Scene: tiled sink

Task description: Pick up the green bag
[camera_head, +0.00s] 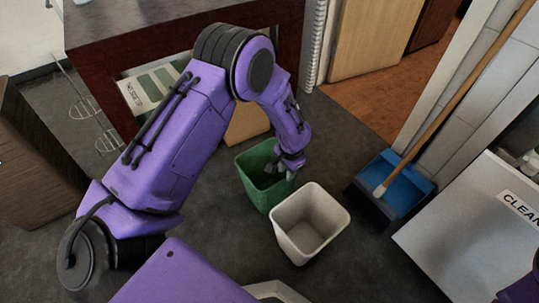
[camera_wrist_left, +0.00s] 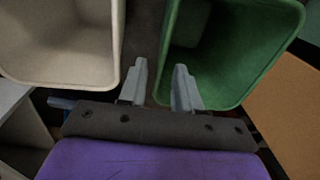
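The green item is an open, square green bin (camera_head: 258,190) on the dark floor, left of a white bin. In the left wrist view the green bin (camera_wrist_left: 235,50) fills the upper right. My left gripper (camera_head: 288,168) reaches down at its right rim. In the wrist view the left gripper's fingers (camera_wrist_left: 159,85) are apart, one on each side of the bin's near wall: one over the gap between the bins, one over the green bin's inside. Contact with the wall cannot be told. My right gripper is not in view.
The white bin (camera_head: 311,222) stands close at the right, also in the wrist view (camera_wrist_left: 62,45). A blue dustpan (camera_head: 402,188) with a wooden-handled broom lies further right. A dark cabinet (camera_head: 130,30) stands behind; a white box (camera_head: 465,235) is at lower right.

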